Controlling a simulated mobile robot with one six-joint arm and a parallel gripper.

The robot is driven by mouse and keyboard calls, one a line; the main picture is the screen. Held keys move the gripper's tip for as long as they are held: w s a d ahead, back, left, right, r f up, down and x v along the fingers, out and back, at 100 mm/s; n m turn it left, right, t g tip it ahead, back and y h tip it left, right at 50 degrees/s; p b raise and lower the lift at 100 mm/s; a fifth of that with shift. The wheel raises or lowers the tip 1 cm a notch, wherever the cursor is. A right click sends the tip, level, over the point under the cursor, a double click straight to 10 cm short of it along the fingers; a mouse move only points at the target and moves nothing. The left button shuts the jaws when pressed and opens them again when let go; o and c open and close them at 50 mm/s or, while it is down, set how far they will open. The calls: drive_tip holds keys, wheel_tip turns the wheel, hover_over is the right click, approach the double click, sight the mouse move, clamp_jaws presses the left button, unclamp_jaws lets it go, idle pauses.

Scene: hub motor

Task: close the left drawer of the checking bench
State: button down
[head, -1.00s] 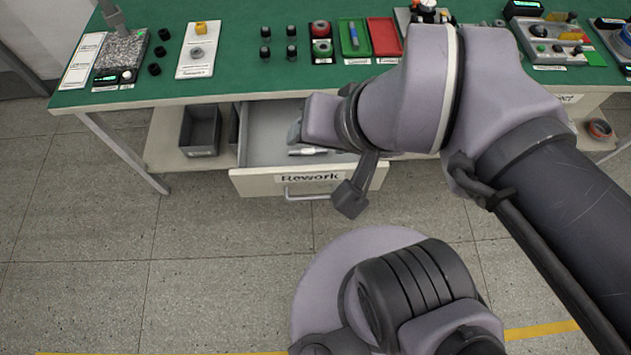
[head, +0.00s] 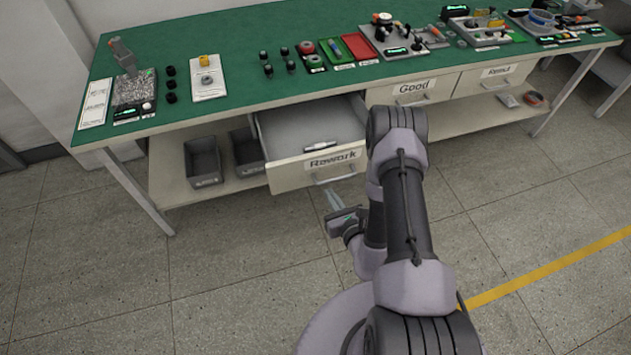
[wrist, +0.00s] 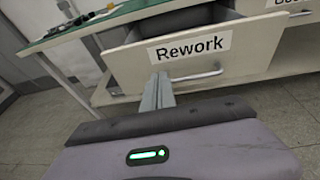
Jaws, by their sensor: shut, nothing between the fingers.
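The left drawer (head: 318,170) of the checking bench, labelled "Rework", stands pulled out, with a small light-coloured item (head: 320,146) lying inside. In the wrist view the drawer's front (wrist: 200,60) and its bar handle (wrist: 198,77) fill the upper middle. My gripper (head: 333,199) is low in front of the drawer, its fingers pointing toward the front panel. In the wrist view the shut, empty fingers (wrist: 157,92) appear just before the panel, left of the handle. I cannot tell whether they touch it.
The "Good" drawer (head: 412,89) and "Result" drawer (head: 495,76) are closed. Grey bins (head: 203,162) stand on the lower shelf. The green bench top (head: 230,108) carries several trays and devices. The floor before the bench is clear.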

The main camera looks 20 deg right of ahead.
sight(320, 167)
drive_tip(key=shift+m+h, duration=0.3)
drive_tip(key=shift+h, duration=0.2)
drive_tip(key=b+x, duration=0.1)
drive_tip(key=x, duration=0.3)
drive_tip(key=d+f+b+x, duration=0.1)
drive_tip(key=b+x, duration=0.1)
drive_tip(key=x, duration=0.2)
drive_tip(key=f+b+x, duration=0.1)
drive_tip(key=b+x, duration=0.1)
drive_tip(key=x, duration=0.2)
drive_tip(key=shift+d, duration=0.2)
drive_tip(key=shift+w, duration=0.35)
drive_tip(key=shift+w+d+r, duration=0.1)
